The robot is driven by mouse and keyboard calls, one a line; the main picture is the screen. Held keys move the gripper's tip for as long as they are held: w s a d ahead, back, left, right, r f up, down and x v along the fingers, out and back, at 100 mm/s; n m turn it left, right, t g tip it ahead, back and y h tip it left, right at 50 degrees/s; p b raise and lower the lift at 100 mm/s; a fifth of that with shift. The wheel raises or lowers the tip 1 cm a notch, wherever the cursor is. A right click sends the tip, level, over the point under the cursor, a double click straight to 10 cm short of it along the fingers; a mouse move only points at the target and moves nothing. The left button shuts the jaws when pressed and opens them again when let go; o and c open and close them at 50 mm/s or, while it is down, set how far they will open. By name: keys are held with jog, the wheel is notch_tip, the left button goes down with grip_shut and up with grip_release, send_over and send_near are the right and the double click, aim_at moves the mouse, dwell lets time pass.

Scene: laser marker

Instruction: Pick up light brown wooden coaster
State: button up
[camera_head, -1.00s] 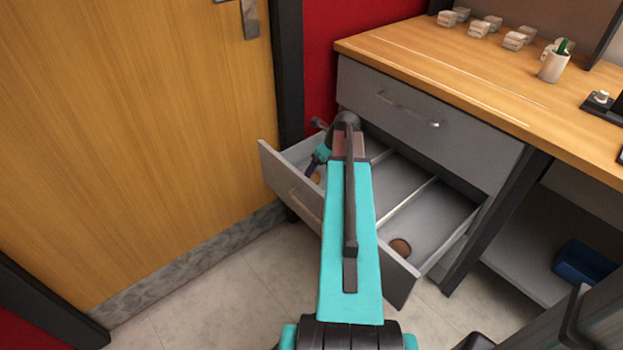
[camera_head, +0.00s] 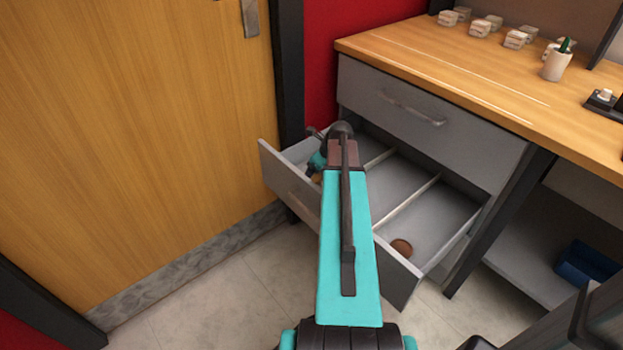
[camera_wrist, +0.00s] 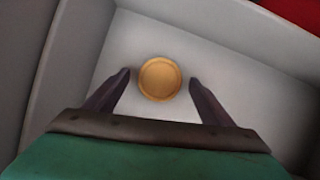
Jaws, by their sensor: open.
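The light brown wooden coaster (camera_wrist: 160,79) is a round disc lying flat on the floor of the open drawer's left compartment. In the head view only a small bit of it (camera_head: 317,178) shows beside my arm. My gripper (camera_wrist: 160,84) is open in the wrist view, with one finger to each side of the coaster and a gap to both. It appears to be above the coaster, not touching it. In the head view the fingers are hidden inside the drawer, behind my arm.
The open grey drawer (camera_head: 290,190) has thin dividers making compartments. A darker brown coaster (camera_head: 401,247) lies in the right compartment. A shut drawer (camera_head: 440,130) is above, under the wooden desktop (camera_head: 440,60). The drawer walls stand close around my gripper.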

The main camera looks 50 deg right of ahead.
aim_at(314, 178)
jog(key=c, duration=1.1)
jog(key=shift+r+p, duration=1.2)
jog(key=shift+r, duration=3.8)
